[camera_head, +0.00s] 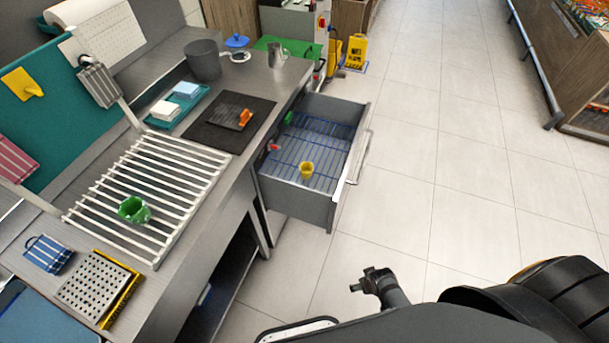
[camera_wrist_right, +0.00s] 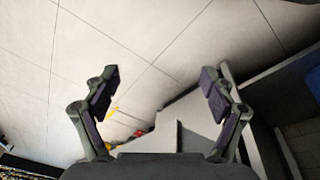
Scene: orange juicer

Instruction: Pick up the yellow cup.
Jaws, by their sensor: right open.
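My left gripper is not in view.
The drawer also holds small red (camera_head: 274,148) and green (camera_head: 288,118) things. The drawer's front and handle (camera_head: 361,157) jut out over the floor. Tiled floor (camera_head: 440,190) right of it is clear.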

